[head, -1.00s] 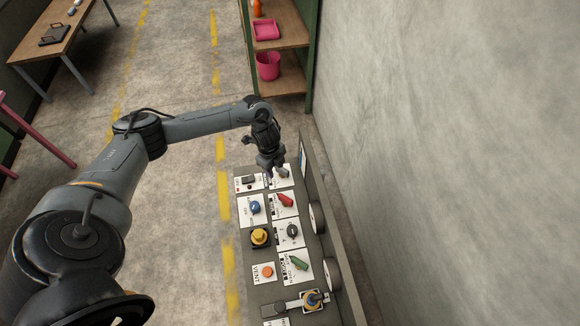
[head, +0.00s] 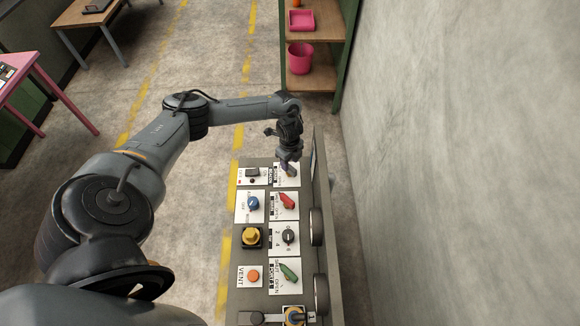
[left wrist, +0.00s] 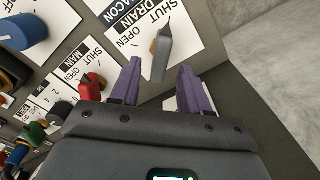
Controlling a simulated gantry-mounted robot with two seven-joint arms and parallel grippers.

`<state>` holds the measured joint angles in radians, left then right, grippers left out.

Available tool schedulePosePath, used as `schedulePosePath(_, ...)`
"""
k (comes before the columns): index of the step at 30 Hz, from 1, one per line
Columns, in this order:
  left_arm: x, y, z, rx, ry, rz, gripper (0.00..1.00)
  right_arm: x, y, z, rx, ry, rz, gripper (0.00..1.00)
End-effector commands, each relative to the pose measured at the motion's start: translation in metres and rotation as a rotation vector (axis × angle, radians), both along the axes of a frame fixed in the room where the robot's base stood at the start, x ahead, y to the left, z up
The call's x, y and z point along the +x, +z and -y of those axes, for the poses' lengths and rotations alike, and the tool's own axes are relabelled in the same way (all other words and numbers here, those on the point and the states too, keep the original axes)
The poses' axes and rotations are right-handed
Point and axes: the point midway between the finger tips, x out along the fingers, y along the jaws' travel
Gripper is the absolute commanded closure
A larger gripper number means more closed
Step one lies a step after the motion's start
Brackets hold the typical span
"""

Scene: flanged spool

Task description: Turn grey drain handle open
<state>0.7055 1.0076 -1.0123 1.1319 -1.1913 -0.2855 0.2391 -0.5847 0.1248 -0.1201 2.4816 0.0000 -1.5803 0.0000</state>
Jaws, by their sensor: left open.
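The grey drain handle (left wrist: 161,55) stands on a white plate marked DRAIN, SHUT and OPEN in the left wrist view. The handle's lower end shows between the fingertips, with a visible gap on each side. In the head view the left gripper (head: 288,168) is over the far right plate of the panel, and hides most of the handle there. My right gripper is not in view.
The panel (head: 270,196) also carries a red handle (head: 289,201), a blue knob (head: 253,202), a yellow knob (head: 251,236), a black dial (head: 289,237), a green handle (head: 289,272) and an orange button (head: 254,276). A concrete wall (head: 460,150) stands to the right.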

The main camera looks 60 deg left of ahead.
Motion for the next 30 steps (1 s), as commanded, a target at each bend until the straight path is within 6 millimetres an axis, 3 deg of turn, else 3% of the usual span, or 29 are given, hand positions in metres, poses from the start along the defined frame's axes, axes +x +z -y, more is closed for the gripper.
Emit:
schedulePosePath(3, -0.001, -0.018, 0.001, 0.000, 0.000, -0.002, 0.54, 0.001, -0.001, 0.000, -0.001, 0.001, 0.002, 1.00)
schedulePosePath(9, 0.000, -0.035, 0.000, 0.000, 0.000, -0.001, 0.54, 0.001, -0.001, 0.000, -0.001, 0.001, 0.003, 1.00)
schedulePosePath(21, 0.000, -0.040, 0.000, 0.000, 0.000, 0.000, 0.54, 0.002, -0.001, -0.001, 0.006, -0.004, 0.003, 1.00)
schedulePosePath(30, 0.000, -0.040, 0.000, 0.000, 0.000, 0.000, 1.00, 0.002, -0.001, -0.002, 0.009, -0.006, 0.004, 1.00)
